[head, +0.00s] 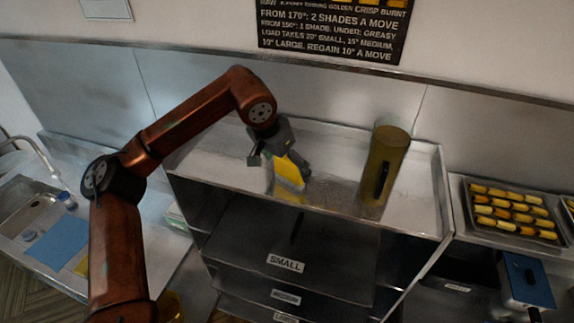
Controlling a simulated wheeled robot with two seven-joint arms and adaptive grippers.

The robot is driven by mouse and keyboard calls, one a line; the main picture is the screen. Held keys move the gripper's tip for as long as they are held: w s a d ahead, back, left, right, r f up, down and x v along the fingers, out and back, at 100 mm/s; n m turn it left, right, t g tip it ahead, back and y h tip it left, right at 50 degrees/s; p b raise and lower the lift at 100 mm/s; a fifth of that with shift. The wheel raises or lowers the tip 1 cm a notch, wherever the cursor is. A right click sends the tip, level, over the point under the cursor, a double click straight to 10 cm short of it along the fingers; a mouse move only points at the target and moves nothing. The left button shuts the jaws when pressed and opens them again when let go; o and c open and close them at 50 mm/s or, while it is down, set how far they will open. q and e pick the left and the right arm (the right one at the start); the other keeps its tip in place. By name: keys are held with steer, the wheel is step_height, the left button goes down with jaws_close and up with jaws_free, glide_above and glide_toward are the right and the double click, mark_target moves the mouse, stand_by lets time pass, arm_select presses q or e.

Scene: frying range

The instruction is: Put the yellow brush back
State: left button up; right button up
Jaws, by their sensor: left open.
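The yellow brush (289,174) is on or just above the steel top of the shelf unit (335,150), left of the middle, with a pale lower edge. My left gripper (279,165) is over it, pointing down, with its fingers apart on either side of the brush's upper part. The gripper is open and hides the top of the brush. I cannot tell whether the fingers touch it. My right gripper is not in view.
A tall olive cylinder (388,152) with a dark handle stands right of the brush. A tray of golden pieces (512,238) lies far right, above a blue-topped item (528,280). A sink (25,208) and blue sheet (58,242) are left. Labelled shelves, one reading SMALL (286,263), are below.

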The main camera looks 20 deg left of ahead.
arm_select(q)
steer(key=b+v, duration=0.2)
steer(key=v, duration=1)
